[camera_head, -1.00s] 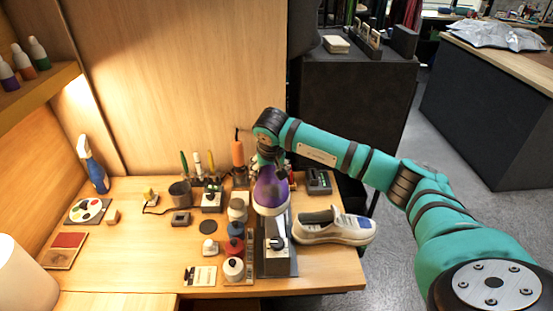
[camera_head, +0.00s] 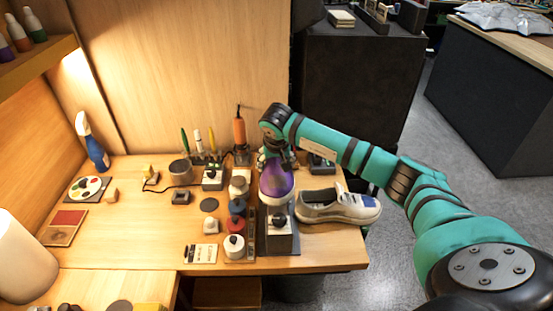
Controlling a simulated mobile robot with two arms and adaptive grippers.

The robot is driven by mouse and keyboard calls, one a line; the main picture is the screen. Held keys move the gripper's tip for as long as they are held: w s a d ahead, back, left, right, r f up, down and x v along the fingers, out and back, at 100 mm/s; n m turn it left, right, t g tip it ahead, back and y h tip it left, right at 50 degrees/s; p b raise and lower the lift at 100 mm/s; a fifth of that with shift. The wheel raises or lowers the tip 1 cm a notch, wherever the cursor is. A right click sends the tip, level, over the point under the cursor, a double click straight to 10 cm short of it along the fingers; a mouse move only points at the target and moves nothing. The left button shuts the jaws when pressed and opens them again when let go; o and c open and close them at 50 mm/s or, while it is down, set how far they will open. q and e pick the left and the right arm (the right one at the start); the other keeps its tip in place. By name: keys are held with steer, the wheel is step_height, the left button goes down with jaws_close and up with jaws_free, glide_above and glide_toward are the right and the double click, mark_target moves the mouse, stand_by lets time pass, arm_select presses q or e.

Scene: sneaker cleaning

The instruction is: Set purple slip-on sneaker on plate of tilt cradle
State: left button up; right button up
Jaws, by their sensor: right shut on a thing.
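The purple slip-on sneaker (camera_head: 276,183) is in the middle of the head view, with its pale toe toward me. My right gripper (camera_head: 275,160) is at its far end, shut on it; the fingers are mostly hidden by the arm and the shoe. The tilt cradle (camera_head: 281,240), a dark base with a grey front block, stands directly below the sneaker in the picture. I cannot tell whether the sole touches the plate, because the shoe covers it. My left gripper is not in view.
A beige sneaker (camera_head: 339,206) lies close to the cradle's right, near the table edge. Bottles with red and blue parts (camera_head: 236,224) stand close on its left. An orange-handled tool (camera_head: 239,134) stands behind. The wooden tabletop (camera_head: 130,235) is clear at left centre.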

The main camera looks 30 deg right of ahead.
steer(key=shift+f+b, duration=2)
steer(key=shift+f, duration=0.85)
steer(key=o, duration=1.5)
steer(key=shift+f, duration=0.1)
steer(key=shift+r+p, duration=2.75)
steer(key=shift+r, duration=1.8)
